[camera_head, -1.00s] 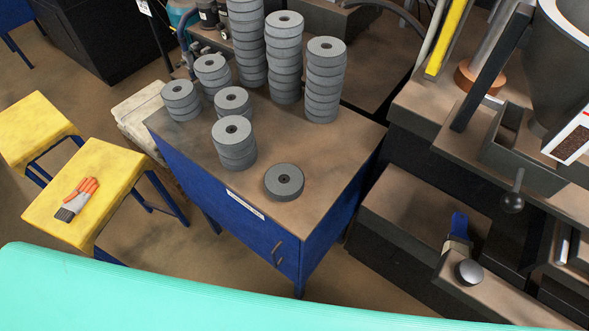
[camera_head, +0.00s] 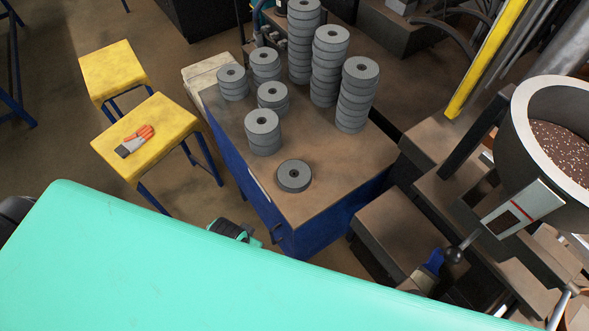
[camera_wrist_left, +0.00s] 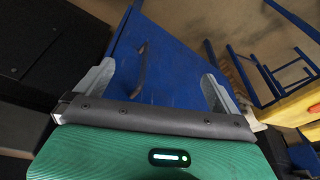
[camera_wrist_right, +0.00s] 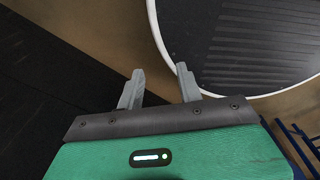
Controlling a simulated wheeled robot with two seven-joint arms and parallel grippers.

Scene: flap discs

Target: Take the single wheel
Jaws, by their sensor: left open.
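The single wheel, a grey flap disc (camera_head: 294,176) with a dark centre hole, lies flat and alone near the front corner of the brown top of the blue cabinet (camera_head: 345,183). My left gripper (camera_head: 233,230) shows partly above the edge of my green body, in front of the cabinet and lower than its top. In the left wrist view its fingers (camera_wrist_left: 158,80) are spread wide and empty, facing the blue cabinet front (camera_wrist_left: 170,60) and its handle. My right gripper (camera_wrist_right: 160,82) shows only in its wrist view, fingers apart and empty. The disc shows in neither wrist view.
Several stacks of discs stand behind the single one, the nearest being a short stack (camera_head: 262,132). Machinery with a grey bowl (camera_head: 548,140) stands right. In the right wrist view a white-rimmed round edge (camera_wrist_right: 165,50) is near.

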